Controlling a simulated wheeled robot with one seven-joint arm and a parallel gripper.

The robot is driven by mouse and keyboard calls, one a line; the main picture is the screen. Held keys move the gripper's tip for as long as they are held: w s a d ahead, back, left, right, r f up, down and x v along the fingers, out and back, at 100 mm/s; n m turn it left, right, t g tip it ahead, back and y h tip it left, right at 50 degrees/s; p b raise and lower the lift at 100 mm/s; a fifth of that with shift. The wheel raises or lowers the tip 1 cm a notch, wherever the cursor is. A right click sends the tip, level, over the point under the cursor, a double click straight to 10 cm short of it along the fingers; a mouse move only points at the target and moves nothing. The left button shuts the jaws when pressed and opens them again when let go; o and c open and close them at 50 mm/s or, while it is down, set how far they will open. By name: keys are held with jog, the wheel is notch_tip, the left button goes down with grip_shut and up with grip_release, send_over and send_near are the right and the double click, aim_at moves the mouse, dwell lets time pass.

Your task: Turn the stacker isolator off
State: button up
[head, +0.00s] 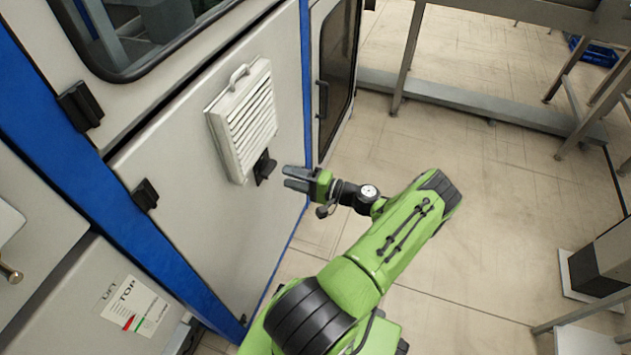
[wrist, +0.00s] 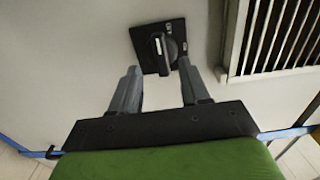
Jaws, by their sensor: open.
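The isolator is a black rotary switch on a square dark plate (head: 264,168), fixed to the pale cabinet door just below the vented cover. In the wrist view the isolator (wrist: 150,30) shows a raised black knob with a light mark on its end; small labels on the plate are too small to read. My gripper (head: 287,178) is open and points at the switch from the right. In the wrist view my gripper's fingertips (wrist: 160,70) lie either side of the knob's near end, the right one close to it. I cannot tell whether either finger touches it.
The white vented cover (head: 240,118) with a handle stands out from the door (head: 225,245) beside the isolator. Black hinges (head: 146,194) and a blue frame post (head: 120,200) are at the left. The floor (head: 480,180) right of my arm is open.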

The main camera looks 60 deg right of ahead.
jog(key=s, duration=1)
jog(key=shift+s+d+p, duration=0.35)
jog(key=shift+d, duration=0.1)
